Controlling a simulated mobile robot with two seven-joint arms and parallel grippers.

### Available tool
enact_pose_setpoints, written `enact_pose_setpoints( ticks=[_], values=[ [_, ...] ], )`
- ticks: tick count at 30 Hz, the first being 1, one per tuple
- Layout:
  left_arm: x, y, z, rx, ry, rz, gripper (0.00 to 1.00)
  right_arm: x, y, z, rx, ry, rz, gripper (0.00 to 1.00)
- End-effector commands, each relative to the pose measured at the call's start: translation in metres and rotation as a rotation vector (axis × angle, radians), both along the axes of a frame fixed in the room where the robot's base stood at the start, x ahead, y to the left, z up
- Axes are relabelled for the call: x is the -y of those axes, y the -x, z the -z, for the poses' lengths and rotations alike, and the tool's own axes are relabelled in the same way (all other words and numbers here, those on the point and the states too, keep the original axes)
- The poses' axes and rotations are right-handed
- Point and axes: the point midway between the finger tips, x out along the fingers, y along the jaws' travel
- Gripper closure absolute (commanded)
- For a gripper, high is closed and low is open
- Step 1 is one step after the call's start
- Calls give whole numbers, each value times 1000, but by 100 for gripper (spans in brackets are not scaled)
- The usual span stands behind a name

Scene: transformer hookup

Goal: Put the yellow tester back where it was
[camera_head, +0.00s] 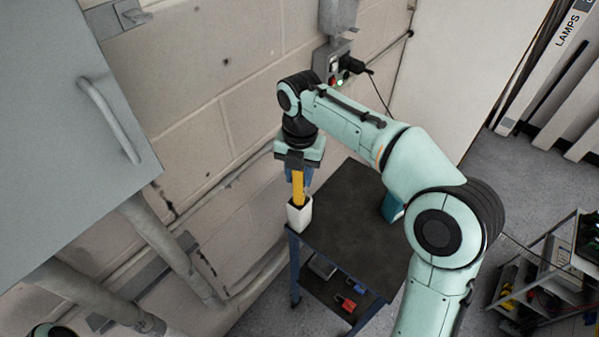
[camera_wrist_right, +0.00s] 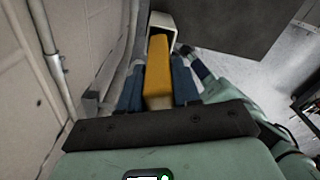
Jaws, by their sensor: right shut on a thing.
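The yellow tester (camera_head: 298,187) is upright in my right gripper (camera_head: 299,176), above a small white holder (camera_head: 299,215) at the near left corner of the dark table top. In the right wrist view the tester (camera_wrist_right: 159,65) sits between the blue fingers of my right gripper (camera_wrist_right: 158,88), and its far end is at the mouth of the white holder (camera_wrist_right: 163,22). The tester's lower end appears to be at or in the holder; how deep I cannot tell. My left gripper is not in view.
The dark table top (camera_head: 345,215) is mostly clear. A teal object (camera_head: 392,207) stands at its right side, partly behind my arm. A lower shelf holds red padlocks (camera_head: 349,305). A wall outlet box (camera_head: 333,68) with a black plug is behind. A grey cabinet (camera_head: 60,120) fills the left.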

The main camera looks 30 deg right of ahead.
Motion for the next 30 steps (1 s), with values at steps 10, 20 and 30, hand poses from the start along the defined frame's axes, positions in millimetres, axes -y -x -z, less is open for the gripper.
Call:
enact_pose_setpoints(
  ticks=[10,20,30],
  values=[
    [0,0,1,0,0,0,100,0,0,2,0,0,0,43],
    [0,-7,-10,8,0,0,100,0,-2,-26,5,-1,0,43],
    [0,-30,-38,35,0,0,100,2,-4,-99,6,0,-1,43]
  ],
)
